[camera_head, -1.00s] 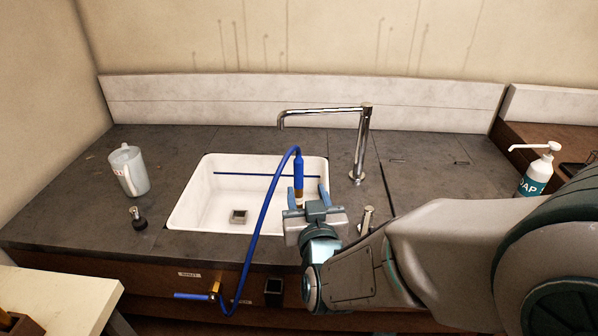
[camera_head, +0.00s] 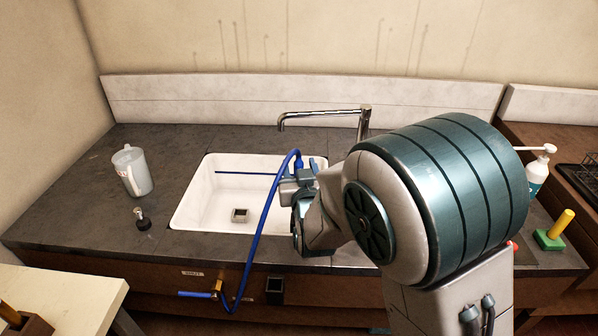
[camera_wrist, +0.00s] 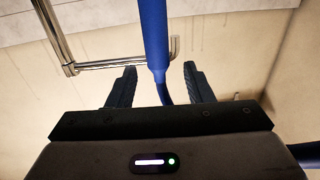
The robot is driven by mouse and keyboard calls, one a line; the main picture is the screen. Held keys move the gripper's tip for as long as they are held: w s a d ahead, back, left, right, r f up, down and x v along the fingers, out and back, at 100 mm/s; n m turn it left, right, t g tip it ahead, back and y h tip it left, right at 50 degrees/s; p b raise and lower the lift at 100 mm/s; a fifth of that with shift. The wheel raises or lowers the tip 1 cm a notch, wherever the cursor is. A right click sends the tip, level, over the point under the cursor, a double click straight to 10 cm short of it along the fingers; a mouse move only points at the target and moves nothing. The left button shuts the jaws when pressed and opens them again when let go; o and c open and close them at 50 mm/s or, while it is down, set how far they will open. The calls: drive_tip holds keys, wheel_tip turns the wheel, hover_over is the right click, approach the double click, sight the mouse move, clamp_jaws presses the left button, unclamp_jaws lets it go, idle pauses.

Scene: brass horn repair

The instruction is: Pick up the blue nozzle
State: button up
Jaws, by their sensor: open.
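In the wrist view the nozzle (camera_wrist: 155,35) runs down from the top edge and narrows into the hose between the two spread fingertips (camera_wrist: 160,70). I cannot tell whether either finger touches it.
The white sink (camera_head: 190,205) is set into the dark counter. A chrome faucet (camera_head: 325,113) stands behind my arm. A clear jug (camera_head: 133,172) and a small dark stopper (camera_head: 142,219) are at left. A soap bottle (camera_head: 537,172) and a green block with a yellow peg (camera_head: 551,236) are at right.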

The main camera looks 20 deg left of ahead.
drive_tip(key=shift+p+x, duration=0.35)
drive_tip(key=shift+x, duration=1.05)
drive_tip(key=c, duration=0.9)
clamp_jaws()
drive_tip(key=shift+r, duration=0.15)
